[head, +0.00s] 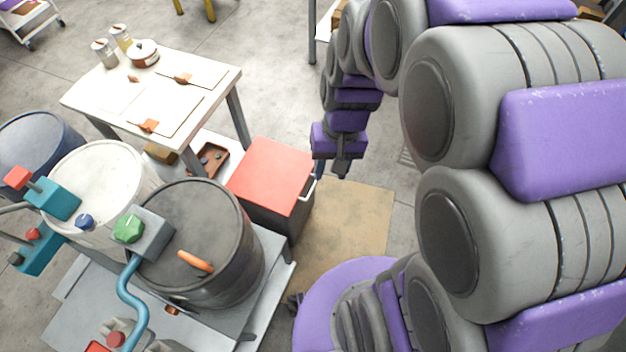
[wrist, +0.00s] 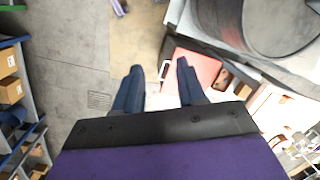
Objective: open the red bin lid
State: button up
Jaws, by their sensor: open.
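The bin (head: 268,215) is dark with a flat red lid (head: 270,170) on top, and the lid looks closed. A pale handle (head: 309,188) shows at the bin's right side. In the wrist view the red lid (wrist: 203,66) is partly hidden by a finger, and the white handle (wrist: 164,70) appears between the fingertips. My gripper (head: 342,173) hangs to the right of the bin in the head view. Its blue fingers (wrist: 158,67) are spread apart and empty. It looks apart from the handle, though the exact distance is unclear.
A dark drum (head: 205,260) with an orange handle stands left of the bin, beside a white drum (head: 95,185). A white table (head: 190,75) with jars and a pot stands behind. A tan mat (head: 350,225) lies on the floor to the bin's right. Shelves (wrist: 25,95) with boxes stand left in the wrist view.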

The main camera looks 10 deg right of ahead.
jog(key=w+f+m, duration=0.1)
jog(key=w+f, duration=0.7)
jog(key=w, duration=0.2)
jog(key=m+t+b, duration=0.2)
jog(key=m+b, duration=0.1)
jog(key=m, duration=0.2)
send_over(313, 187)
jog(key=s+d, duration=0.2)
jog(key=d, duration=0.1)
notch_tip(313, 187, down, 31)
jog(key=a+f+b, duration=0.1)
jog(key=f, duration=0.4)
jog(key=w+f+b, duration=0.1)
jog(key=f, duration=0.5)
jog(key=w+a+f+b, duration=0.1)
jog(key=f, duration=0.5)
jog(key=shift+a+f+b, duration=0.1)
jog(key=shift+a+b, duration=0.2)
jog(key=shift+c, duration=0.4)
grip_shut()
